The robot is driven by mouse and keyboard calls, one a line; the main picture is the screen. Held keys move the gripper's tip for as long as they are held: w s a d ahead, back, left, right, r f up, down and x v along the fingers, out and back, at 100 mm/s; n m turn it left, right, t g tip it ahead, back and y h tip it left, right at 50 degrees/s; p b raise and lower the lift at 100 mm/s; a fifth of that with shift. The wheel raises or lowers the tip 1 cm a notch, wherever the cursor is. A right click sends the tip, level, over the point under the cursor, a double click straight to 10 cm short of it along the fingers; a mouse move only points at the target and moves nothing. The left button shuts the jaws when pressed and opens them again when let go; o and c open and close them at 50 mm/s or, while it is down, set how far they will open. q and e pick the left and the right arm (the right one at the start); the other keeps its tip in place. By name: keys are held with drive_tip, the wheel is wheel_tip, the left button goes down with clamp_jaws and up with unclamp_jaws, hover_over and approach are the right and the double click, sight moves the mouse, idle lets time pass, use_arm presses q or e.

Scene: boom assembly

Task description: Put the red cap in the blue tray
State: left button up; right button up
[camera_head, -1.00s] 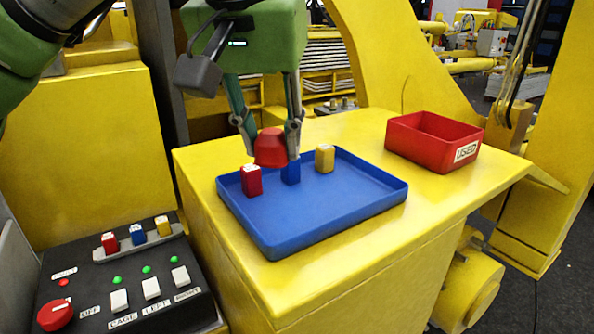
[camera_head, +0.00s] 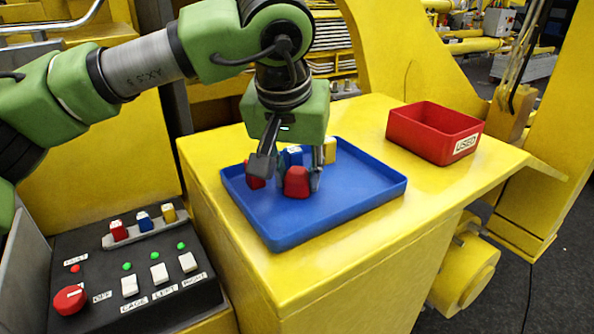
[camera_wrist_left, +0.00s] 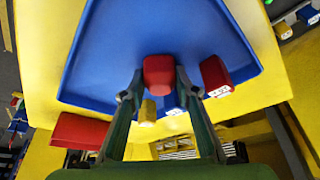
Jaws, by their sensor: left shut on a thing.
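The red cap (camera_head: 297,183) is between the fingers of my left gripper (camera_head: 297,172), which is shut on it. The cap also shows between the fingertips in the left wrist view (camera_wrist_left: 158,74). It is low over the blue tray (camera_head: 345,203), inside its rim. I cannot tell if it touches the tray floor. The tray fills much of the left wrist view (camera_wrist_left: 115,35). My right gripper is not in view.
A red block (camera_head: 255,181), a blue block (camera_head: 292,157) and a yellow block (camera_head: 329,150) stand around the gripper in the tray. A red "USED" bin (camera_head: 425,140) stands to the right. A control panel (camera_head: 140,265) is at the lower left. The tray's right part is clear.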

use_arm(q)
drive_tip(key=shift+f, duration=0.2)
drive_tip(key=o, duration=1.1)
drive_tip(key=shift+d, duration=0.1)
drive_tip(key=shift+r, duration=0.1)
drive_tip(key=shift+r, duration=0.25)
drive_tip(key=shift+s+r, duration=0.2)
drive_tip(key=shift+r, duration=0.2)
drive_tip(key=b+v, duration=0.2)
drive_tip(key=v, duration=0.9)
